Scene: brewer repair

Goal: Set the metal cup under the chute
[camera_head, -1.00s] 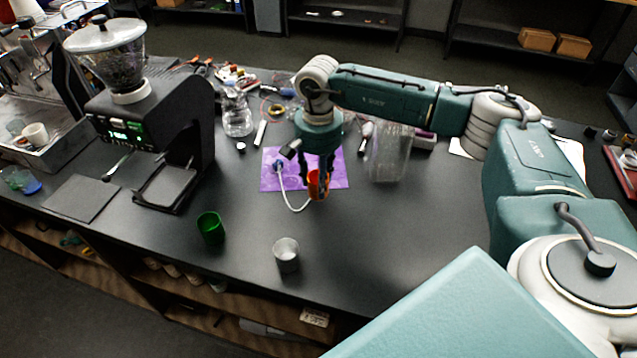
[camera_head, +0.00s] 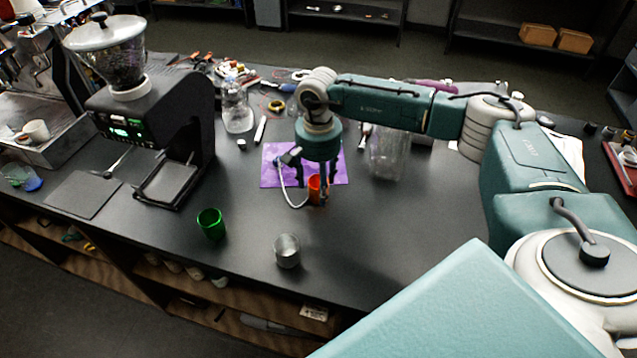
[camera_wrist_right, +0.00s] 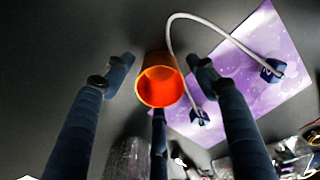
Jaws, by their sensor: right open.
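The metal cup (camera_head: 287,251), grey and open at the top, stands upright near the front edge of the counter in the head view. The black grinder (camera_head: 185,125) stands at the left with a tray (camera_head: 168,184) at its base; its chute is hard to make out. My right gripper (camera_head: 318,196) is open at an orange cup (camera_head: 316,187), behind the metal cup. In the right wrist view, my open fingers (camera_wrist_right: 159,62) lie on either side of the orange cup (camera_wrist_right: 160,82), with gaps showing. My left gripper is not in view.
A green cup (camera_head: 211,224) stands between the grinder and the metal cup. A purple mat (camera_head: 270,180) with a white cable (camera_head: 287,197) lies behind. A clear container (camera_head: 388,158) is right of the mat. The counter around the metal cup is clear.

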